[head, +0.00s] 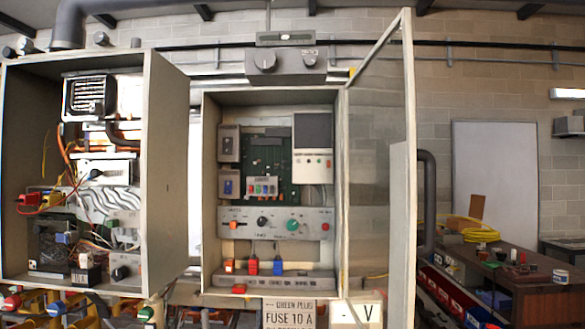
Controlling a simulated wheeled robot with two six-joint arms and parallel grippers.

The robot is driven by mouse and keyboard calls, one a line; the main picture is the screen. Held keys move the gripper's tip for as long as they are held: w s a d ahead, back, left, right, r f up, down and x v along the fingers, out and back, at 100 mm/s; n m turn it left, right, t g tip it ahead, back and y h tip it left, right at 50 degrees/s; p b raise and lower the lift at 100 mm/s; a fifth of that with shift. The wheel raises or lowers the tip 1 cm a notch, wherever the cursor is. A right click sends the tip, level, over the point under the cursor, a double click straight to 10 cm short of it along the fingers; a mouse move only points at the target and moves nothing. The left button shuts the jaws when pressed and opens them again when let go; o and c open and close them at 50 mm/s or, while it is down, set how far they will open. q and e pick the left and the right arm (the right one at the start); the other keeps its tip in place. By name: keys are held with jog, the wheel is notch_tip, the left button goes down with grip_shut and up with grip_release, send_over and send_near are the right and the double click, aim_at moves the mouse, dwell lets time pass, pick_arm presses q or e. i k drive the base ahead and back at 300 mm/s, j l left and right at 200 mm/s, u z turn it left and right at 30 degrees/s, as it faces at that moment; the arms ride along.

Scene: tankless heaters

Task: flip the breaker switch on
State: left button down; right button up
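An open grey electrical cabinet (212,120) hangs on the wall in the middle of the head view. Inside it, two small dark switch-like units (229,143) sit one above the other at the upper left; the lower one (229,185) has a bluish face. A grey control panel (275,223) with knobs and a red button runs below a green circuit board (270,150). I cannot tell which part is the breaker switch, or its position. Neither of my grippers is in view.
The cabinet's glazed door (380,150) stands open to the right. A second open cabinet (165,160) with exposed wiring hangs at the left, its side panel jutting forward. A cluttered workbench (520,270) stands at the far right. Hoses and colored valves crowd the lower left.

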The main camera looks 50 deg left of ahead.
aim_at(228, 141)
jog(key=u, duration=2.05)
jog(key=l+z, duration=0.1)
jog(key=l, duration=0.35)
